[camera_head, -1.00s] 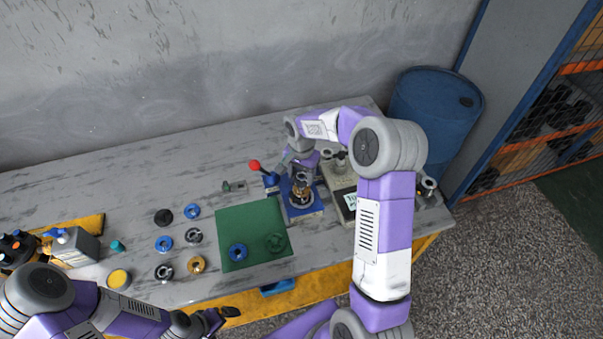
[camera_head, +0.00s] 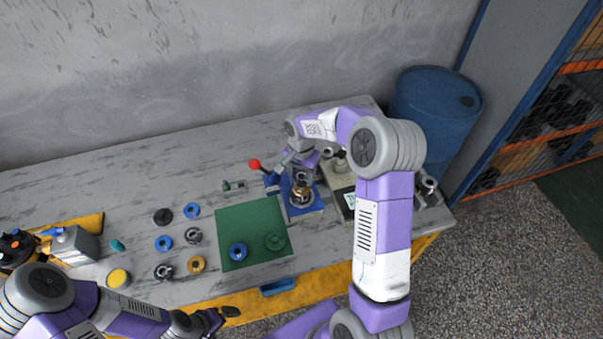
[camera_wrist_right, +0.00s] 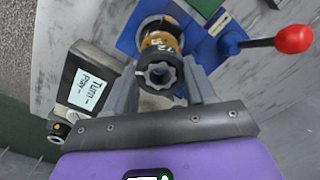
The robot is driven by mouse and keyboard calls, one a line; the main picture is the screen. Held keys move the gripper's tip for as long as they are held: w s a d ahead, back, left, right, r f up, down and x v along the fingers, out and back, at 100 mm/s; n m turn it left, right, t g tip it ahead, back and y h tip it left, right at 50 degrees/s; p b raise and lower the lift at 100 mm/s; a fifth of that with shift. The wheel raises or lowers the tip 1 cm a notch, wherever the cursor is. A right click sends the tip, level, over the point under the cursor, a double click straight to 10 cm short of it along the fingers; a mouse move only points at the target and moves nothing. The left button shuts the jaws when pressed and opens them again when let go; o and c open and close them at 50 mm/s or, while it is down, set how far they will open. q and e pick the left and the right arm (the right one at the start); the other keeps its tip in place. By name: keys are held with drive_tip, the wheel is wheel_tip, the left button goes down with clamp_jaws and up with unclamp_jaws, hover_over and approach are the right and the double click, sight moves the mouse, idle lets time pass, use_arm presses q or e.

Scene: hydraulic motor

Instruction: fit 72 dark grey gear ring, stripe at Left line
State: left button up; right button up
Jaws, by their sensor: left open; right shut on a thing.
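The dark grey gear ring (camera_wrist_right: 160,76), with pale markings that look like 72 on its side, is between the fingers of my right gripper (camera_wrist_right: 160,90), which is shut on it. In the right wrist view the ring overlaps a brass-coloured part (camera_wrist_right: 162,42) on the blue fixture (camera_wrist_right: 128,42); I cannot tell how deeply it is seated. In the head view the brass-coloured part (camera_head: 301,194) stands on the blue fixture (camera_head: 316,209), with my right gripper just behind it. The Left line is not readable. My left gripper (camera_head: 222,317) is open and empty near the table's front edge.
A red-knobbed lever (camera_head: 254,164) rises beside the fixture. A grey device with a screen (camera_wrist_right: 90,86) reading "Turn" and "Play" stands close to the right fingers. A green mat (camera_head: 248,222) holds a blue ring and a green ring. Several loose rings lie left of it.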

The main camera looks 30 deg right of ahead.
drive_tip(key=shift+f+b, duration=0.5)
drive_tip(key=shift+f, duration=0.05)
idle(1.0)
drive_tip(key=shift+f+b, duration=0.45)
drive_tip(key=shift+f, duration=0.15)
drive_tip(key=shift+f+b, duration=0.3)
drive_tip(key=shift+f, duration=0.15)
idle(0.4)
drive_tip(key=o, duration=1.4)
drive_tip(key=shift+o, duration=0.4)
drive_tip(key=shift+o, duration=1)
